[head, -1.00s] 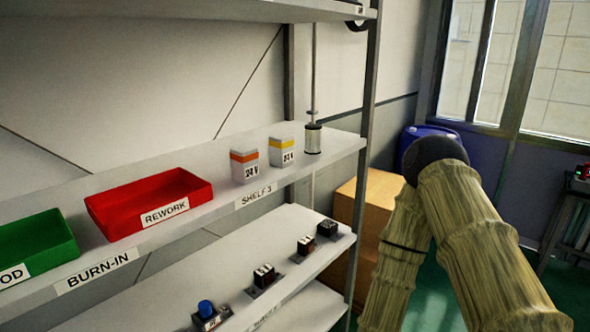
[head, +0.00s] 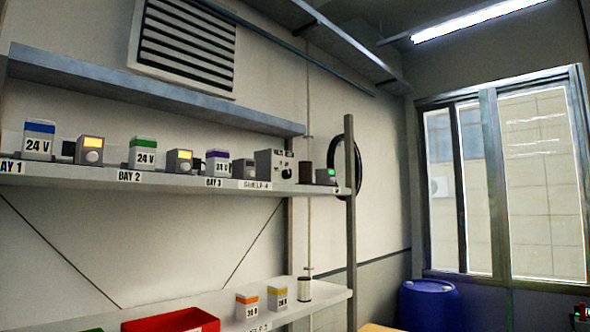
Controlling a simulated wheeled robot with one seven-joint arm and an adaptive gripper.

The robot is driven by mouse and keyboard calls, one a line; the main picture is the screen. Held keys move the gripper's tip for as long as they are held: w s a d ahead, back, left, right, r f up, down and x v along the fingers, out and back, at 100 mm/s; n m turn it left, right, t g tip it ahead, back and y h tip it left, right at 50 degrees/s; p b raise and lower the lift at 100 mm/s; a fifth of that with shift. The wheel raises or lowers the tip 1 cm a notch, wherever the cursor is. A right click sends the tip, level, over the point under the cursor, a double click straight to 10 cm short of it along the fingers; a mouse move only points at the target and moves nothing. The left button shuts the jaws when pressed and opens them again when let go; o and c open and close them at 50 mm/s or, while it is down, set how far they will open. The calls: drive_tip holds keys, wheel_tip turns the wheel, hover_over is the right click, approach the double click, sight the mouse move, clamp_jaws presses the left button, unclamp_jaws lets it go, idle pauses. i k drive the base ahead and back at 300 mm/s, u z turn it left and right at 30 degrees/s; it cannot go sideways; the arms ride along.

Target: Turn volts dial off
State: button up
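A grey box with a dark round dial (head: 287,173) stands toward the right end of the upper shelf, in the head view. A small label above the dial seems to read volts, but the text is blurred. The dial's setting is too small to make out. My gripper and arm are not in the head view.
Below are a red tray (head: 185,320) and a blue barrel (head: 428,302).

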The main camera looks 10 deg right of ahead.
sight(286, 175)
drive_tip(key=u, duration=0.1)
drive_tip(key=i, duration=1.65)
drive_tip(key=z, duration=1.7)
